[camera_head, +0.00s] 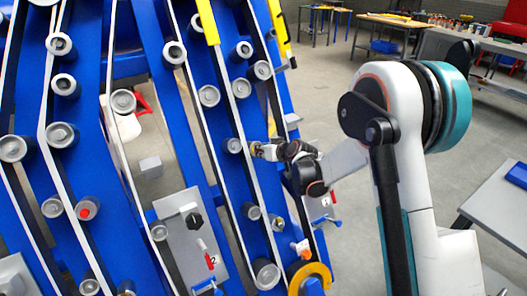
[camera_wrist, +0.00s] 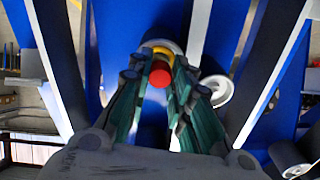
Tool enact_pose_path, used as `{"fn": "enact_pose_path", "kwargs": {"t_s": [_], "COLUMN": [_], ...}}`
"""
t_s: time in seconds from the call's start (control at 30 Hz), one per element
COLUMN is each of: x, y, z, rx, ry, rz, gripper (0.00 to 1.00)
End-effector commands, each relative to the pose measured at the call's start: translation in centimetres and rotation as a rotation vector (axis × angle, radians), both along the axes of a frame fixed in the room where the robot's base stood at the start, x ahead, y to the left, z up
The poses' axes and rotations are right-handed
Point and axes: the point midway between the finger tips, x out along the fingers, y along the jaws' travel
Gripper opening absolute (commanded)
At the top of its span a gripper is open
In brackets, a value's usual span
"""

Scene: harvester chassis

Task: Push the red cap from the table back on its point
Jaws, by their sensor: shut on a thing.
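The red cap (camera_wrist: 160,76) shows in the wrist view, between the fingertips of my gripper (camera_wrist: 159,68). My gripper is shut on it. A yellow ring (camera_wrist: 158,49) lies directly behind the cap, in front of a pale roller on the blue chassis. I cannot tell whether the cap touches the ring. In the head view my gripper (camera_head: 263,151) is at the right part of the blue chassis (camera_head: 178,95), close to a grey roller (camera_head: 234,146). The cap cannot be made out there.
Belts and several grey rollers cover the chassis around my gripper. A grey plate (camera_head: 183,240) with a black knob and red-handled part sits lower left. An orange curved part (camera_head: 312,270) is below. A grey table (camera_head: 500,210) stands at the right; open floor lies behind.

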Motion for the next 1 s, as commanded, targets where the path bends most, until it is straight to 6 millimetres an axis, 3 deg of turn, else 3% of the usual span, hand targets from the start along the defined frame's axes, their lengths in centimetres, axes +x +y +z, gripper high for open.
{"fn": "enact_pose_path", "kwargs": {"t_s": [0.17, 0.2, 0.3, 0.73, 1.0], "x": [0.3, 0.3, 0.3, -0.1, -3.4], "y": [0.2, 0.2, 0.2, -0.2, -2.4], "z": [-0.2, -0.2, -0.2, 0.1, 2.4], "rx": [0.0, 0.0, 0.0, 0.0, 0.0], "ry": [0.0, 0.0, 0.0, 0.0, 0.0], "rz": [0.0, 0.0, 0.0, -0.001, -0.001], "gripper": [0.1, 0.24, 0.43, 0.43, 0.43]}}
